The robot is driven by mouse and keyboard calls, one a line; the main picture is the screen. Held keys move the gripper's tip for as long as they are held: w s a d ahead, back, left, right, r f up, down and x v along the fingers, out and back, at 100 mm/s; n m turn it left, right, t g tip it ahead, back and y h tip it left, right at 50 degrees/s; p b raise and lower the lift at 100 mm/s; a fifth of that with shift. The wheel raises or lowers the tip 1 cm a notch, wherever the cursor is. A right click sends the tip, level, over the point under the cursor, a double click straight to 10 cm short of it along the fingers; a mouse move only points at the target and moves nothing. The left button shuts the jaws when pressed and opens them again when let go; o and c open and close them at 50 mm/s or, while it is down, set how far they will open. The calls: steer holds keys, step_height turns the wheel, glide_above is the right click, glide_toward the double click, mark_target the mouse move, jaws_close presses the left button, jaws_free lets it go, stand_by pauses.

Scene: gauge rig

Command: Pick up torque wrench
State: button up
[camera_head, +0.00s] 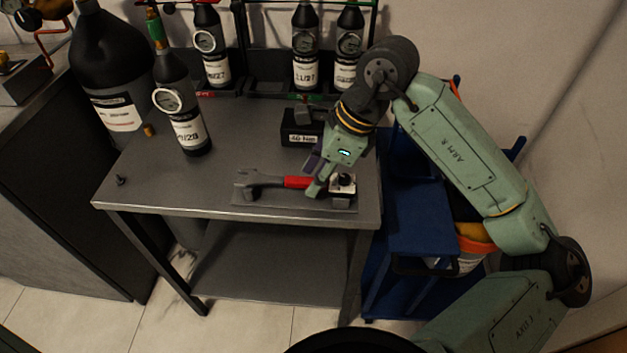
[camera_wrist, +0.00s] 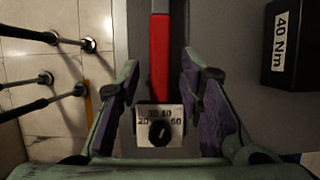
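The torque wrench (camera_head: 296,182) lies on a flat mat near the front edge of the metal table. It has a grey open-end head at the left and a red handle. A pale block with a dark knob and numbers sits at its right end; in the wrist view the block (camera_wrist: 160,130) is low and the red handle (camera_wrist: 160,60) runs up from it. My gripper (camera_head: 318,180) is low over the right part of the handle. In the wrist view my gripper (camera_wrist: 161,95) is open, with its fingers on either side of the wrench and gaps between.
A black block labelled 40 Nm (camera_head: 303,128) stands behind my gripper. A black bottle with a gauge (camera_head: 182,115) stands at the table's left, with more bottles (camera_head: 305,50) in a rack behind. A blue cart (camera_head: 420,215) is at the right. The table's left front (camera_head: 150,180) is mostly clear.

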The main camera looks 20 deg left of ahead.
jaws_close()
steer(key=shift+r, duration=0.1)
stand_by(0.7)
steer(key=shift+r+b, duration=0.35)
steer(key=shift+r, duration=0.5)
steer(key=shift+s+d+r+b, duration=0.15)
steer(key=shift+s+r+b, duration=0.35)
steer(key=shift+r, duration=0.25)
steer(key=s+d+r+b, duration=0.1)
steer(key=s+d, duration=0.3)
steer(key=s, duration=1)
steer(key=shift+s+r+b, duration=0.25)
steer(key=shift+r+b, duration=0.1)
steer(key=shift+b, duration=0.55)
steer(key=shift+c, duration=1.7)
jaws_free()
jaws_close()
